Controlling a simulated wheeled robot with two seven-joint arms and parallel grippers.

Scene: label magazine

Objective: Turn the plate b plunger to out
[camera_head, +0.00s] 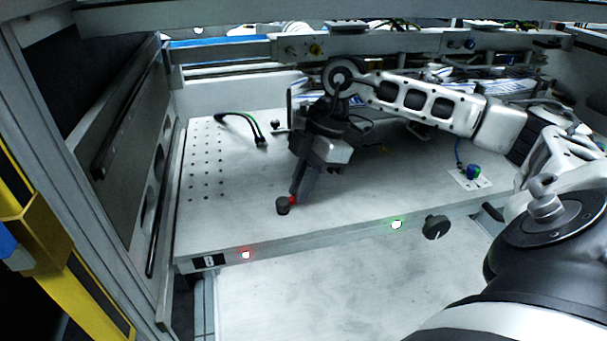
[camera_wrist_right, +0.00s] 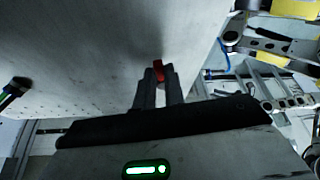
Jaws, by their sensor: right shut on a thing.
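The plunger shows as a short dark knob (camera_head: 283,206) with a red part (camera_head: 293,200) beside it, low on the light grey plate (camera_head: 235,225) near its front edge. My right gripper (camera_head: 296,194) points down at it from above. Its fingertips are closed on the red part. In the right wrist view, the red part (camera_wrist_right: 158,72) sits between the tips of my right gripper (camera_wrist_right: 159,80). The fingers partly hide it, and I cannot tell which way the plunger is turned. My left gripper is not in view.
A blue-green knob (camera_head: 472,172) stands at the right. A black-green cable (camera_head: 250,128) lies at the back left, near rows of holes.

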